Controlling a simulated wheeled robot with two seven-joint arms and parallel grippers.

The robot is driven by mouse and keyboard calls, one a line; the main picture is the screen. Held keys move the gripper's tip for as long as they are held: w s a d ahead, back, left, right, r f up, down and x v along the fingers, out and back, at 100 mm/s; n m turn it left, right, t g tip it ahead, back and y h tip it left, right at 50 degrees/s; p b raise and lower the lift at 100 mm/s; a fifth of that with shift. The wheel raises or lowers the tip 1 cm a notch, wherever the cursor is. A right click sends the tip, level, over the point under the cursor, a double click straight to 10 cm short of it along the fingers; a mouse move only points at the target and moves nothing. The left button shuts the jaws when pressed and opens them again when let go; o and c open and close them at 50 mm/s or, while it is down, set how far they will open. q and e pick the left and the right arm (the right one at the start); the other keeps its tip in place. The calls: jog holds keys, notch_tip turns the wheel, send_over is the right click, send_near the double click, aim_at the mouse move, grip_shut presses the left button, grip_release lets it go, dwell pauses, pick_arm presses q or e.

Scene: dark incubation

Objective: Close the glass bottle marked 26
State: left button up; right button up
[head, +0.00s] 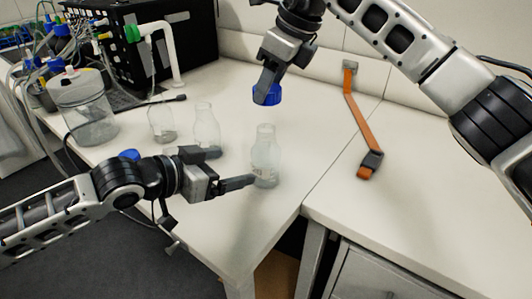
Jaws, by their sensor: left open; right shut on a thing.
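A clear glass bottle (265,151) stands upright and uncapped on the white table, near the table's front edge. Its marking is too small to read. My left gripper (250,182) is open at the lower part of this bottle, with a finger in front of or beside it; I cannot tell whether it touches. My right gripper (268,92) is shut on a blue cap (267,95) and holds it above the bottle's mouth, apart from it. Two other clear bottles, one nearer (207,128) and one farther left (161,122), stand uncapped to the left.
Another blue cap (129,155) lies on the table behind my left arm. A large jar with tubing (86,110) and a black crate (150,45) stand at the back left. An orange strap-like tool (360,115) lies on the right. The right table surface (430,205) is mostly clear.

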aim_at(267, 161)
pick_arm(q)
jog(key=shift+s, duration=0.2)
pick_arm(e)
jog(key=shift+s, duration=0.25)
pick_arm(q)
jog(key=x, duration=1.2)
jog(key=shift+c, duration=0.4)
jog(key=c, duration=1.4)
pick_arm(e)
jog(key=shift+w+f, duration=0.1)
jog(key=shift+f, duration=2.4)
jog(key=shift+f, duration=0.9)
jog(key=shift+a+f, duration=0.1)
jog(key=shift+f, duration=0.4)
